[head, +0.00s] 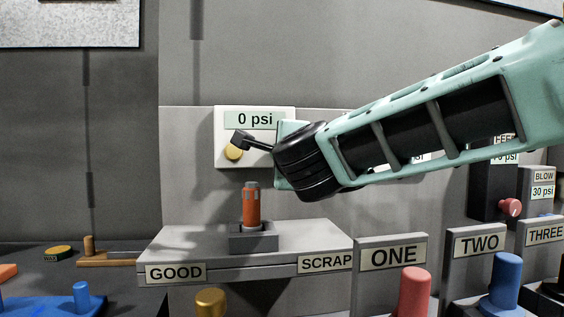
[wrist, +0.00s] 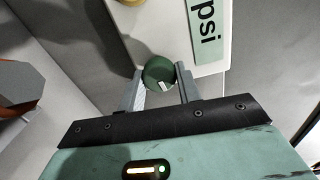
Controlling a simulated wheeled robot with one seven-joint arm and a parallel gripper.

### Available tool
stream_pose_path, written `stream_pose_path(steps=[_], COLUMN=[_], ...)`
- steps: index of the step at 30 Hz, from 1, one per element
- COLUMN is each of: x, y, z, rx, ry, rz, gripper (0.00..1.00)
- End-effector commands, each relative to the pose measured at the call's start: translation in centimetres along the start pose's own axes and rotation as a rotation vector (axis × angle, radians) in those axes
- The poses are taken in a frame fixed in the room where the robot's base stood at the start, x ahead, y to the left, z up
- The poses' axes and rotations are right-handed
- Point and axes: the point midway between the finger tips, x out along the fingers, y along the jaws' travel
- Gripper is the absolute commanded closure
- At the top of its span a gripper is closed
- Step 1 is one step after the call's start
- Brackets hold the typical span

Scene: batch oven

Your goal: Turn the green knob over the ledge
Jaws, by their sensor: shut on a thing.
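The green knob (wrist: 158,72) shows in the wrist view between the two fingers of my gripper (wrist: 158,84), which is shut on it. It is round and dark green with a small white mark near its lower edge. It sits on the pale panel (head: 225,119) that reads 0 psi, over the ledge (head: 200,240). In the head view my gripper (head: 248,142) reaches the panel from the right, and the green knob is hidden behind it. A yellow knob (head: 233,153) shows just beside the fingertips.
An orange cylinder (head: 252,206) stands upright in a grey holder (head: 254,238) on the ledge, below my gripper. The ledge carries GOOD and SCRAP labels. Red (head: 414,290) and blue (head: 506,272) posts stand at the lower right. A red knob (head: 510,207) is farther right.

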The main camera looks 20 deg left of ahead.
Motion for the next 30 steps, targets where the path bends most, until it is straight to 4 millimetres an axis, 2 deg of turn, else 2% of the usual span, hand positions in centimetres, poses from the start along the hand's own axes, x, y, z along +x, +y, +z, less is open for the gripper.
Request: stream_pose_path(steps=[17, 18, 20, 21, 30], x=[0.03, 0.04, 0.03, 0.03, -0.19], y=[0.13, 0.13, 0.13, 0.12, 0.05], z=[-0.09, -0.09, -0.08, -0.08, -0.03], rx=[0.036, 0.036, 0.035, 0.035, 0.035], ry=[0.002, 0.002, 0.002, 0.002, 0.001], rz=[0.002, 0.002, 0.002, 0.002, 0.000], gripper=[0.89, 0.64, 0.47, 0.45, 0.45])
